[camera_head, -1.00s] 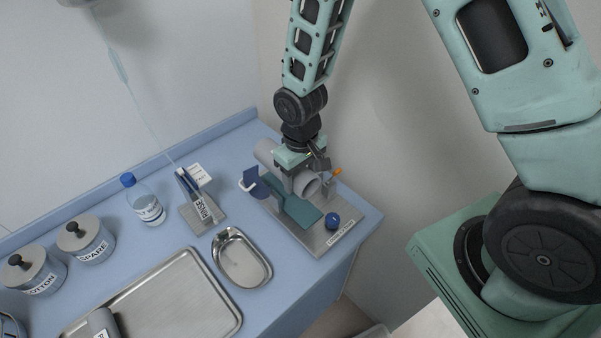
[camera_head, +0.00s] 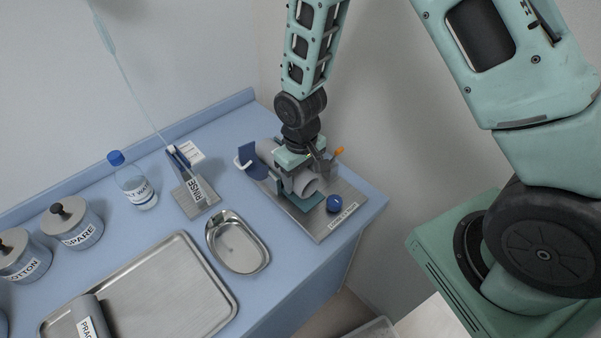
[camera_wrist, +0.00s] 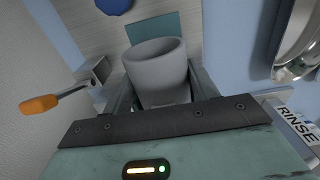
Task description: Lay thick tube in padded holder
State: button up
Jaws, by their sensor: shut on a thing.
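A thick grey tube (camera_head: 306,184) is held between the jaws of my gripper (camera_head: 294,180), above the metal board (camera_head: 322,228) on the blue counter. It lies roughly level, its open end toward the board's labelled edge. The teal padded holder (camera_head: 313,198) shows only in part beneath the tube; whether the tube touches it is hidden. In the wrist view the tube (camera_wrist: 157,72) sits between my gripper's fingers (camera_wrist: 160,98), with a flat teal pad (camera_wrist: 153,28) beyond its open end.
A blue ball (camera_head: 334,203) and an orange-handled tool (camera_head: 339,151) are close by on the board. A blue upright piece (camera_head: 252,160) with a white ring stands left. A rinse stand (camera_head: 196,195), bottle (camera_head: 133,183), kidney dish (camera_head: 238,243) and large tray (camera_head: 190,290) lie further left.

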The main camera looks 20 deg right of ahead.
jog(key=shift+f, duration=0.5)
jog(key=o, duration=1.2)
jog(key=shift+r, duration=0.1)
notch_tip(320, 180, up, 17)
jog(key=b, duration=0.3)
jog(key=shift+s+a+r+n+y+b, duration=0.25)
jog(key=shift+s+a+n, duration=0.55)
jog(key=shift+s, duration=2.55)
jog(key=shift+s+a+r+n+h+b, duration=0.1)
jog(key=shift+s+a+r+n, duration=0.65)
jog(key=shift+s, duration=2.55)
jog(key=shift+s+a+f+n+y+b, duration=0.15)
jog(key=shift+s+a+n, duration=0.65)
jog(key=shift+s, duration=2.55)
